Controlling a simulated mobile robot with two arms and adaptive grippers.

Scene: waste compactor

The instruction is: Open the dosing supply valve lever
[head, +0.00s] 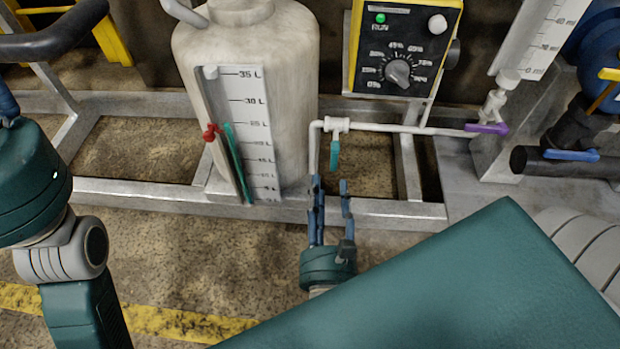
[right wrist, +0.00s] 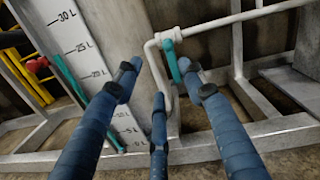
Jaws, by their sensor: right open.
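A teal lever (head: 335,152) hangs down from a white valve (head: 337,125) on a thin white pipe, right of the white tank. The lever also shows in the right wrist view (right wrist: 172,62), beside the pipe's bend. My right gripper (head: 331,187) is open and empty, just below the lever, its blue fingers pointing up toward it. In the right wrist view its fingertips (right wrist: 160,84) are spread, with the lever beyond them and apart from them. My left arm stands at the left edge; only a blue part of its gripper (head: 8,104) shows, mostly cut off.
The white tank (head: 290,70) carries a level scale and a red-handled valve (head: 211,132). A purple lever (head: 487,128) sits at the pipe's right end, and a blue lever (head: 571,155) is farther right. The yellow-edged control box (head: 402,50) hangs above. A metal frame (head: 150,195) runs along the floor.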

